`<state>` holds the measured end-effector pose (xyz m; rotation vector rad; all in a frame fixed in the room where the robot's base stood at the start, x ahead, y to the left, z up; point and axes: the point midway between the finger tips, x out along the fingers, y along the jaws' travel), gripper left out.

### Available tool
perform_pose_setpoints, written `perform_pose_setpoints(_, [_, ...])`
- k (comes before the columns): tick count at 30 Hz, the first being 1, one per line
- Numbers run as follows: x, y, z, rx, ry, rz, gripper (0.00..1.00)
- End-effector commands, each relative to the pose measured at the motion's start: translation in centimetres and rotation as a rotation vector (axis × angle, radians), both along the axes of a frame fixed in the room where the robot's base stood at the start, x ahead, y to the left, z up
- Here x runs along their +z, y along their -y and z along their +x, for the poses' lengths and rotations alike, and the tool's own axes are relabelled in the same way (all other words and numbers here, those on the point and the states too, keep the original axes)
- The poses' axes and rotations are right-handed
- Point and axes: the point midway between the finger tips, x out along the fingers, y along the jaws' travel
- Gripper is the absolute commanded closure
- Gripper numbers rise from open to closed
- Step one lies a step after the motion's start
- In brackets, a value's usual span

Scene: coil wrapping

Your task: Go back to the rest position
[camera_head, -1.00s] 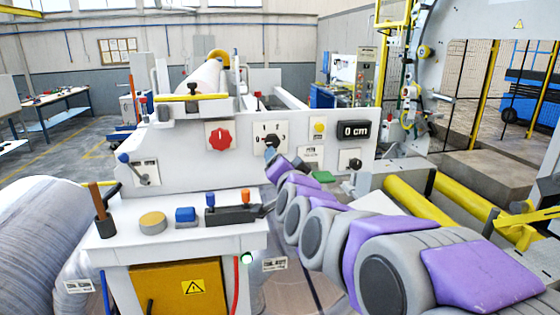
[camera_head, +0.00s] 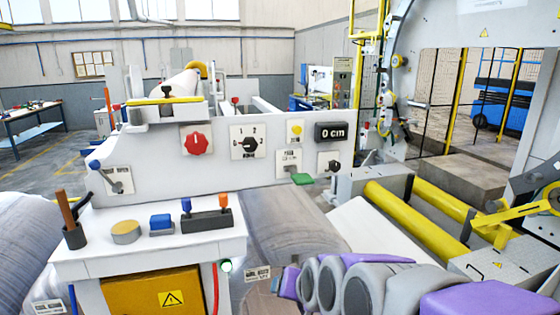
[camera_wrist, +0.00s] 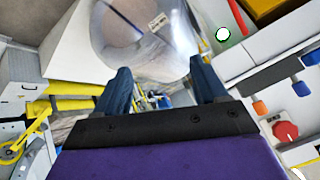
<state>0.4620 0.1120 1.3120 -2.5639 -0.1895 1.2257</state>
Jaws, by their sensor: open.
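My arm, grey with purple covers, lies low across the bottom right of the head view. My gripper shows in the wrist view (camera_wrist: 160,85) as two dark blue fingers spread apart with nothing between them. In the head view the arm's far end is low, right of the control table, and the fingers are not clear there. The control panel (camera_head: 225,165) stands beyond it with a red knob (camera_head: 196,140), a black selector switch (camera_head: 248,143) and a display reading 0 cm (camera_head: 331,132). My gripper is apart from the panel.
The white control table (camera_head: 150,255) carries a blue button (camera_head: 161,224), a yellow button (camera_head: 125,232) and a small lever box (camera_head: 207,220). Yellow rollers (camera_head: 415,215) lie to the right. A large wrapped coil (camera_head: 20,235) is at the left edge.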

Motion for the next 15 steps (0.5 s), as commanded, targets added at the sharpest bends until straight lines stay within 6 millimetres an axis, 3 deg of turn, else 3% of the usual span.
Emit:
perform_pose_setpoints(1, [-2.0,1.4,-2.5,0.012,-0.07,-0.042,0.28])
perform_pose_setpoints(6, [-7.6,5.5,-12.0,0.068,-0.351,-0.174,0.28])
perform_pose_setpoints(12, [-11.5,9.3,-22.6,0.115,-0.646,-0.268,0.28])
perform_pose_setpoints(15, [-12.3,10.4,-26.3,0.13,-0.75,-0.287,0.28])
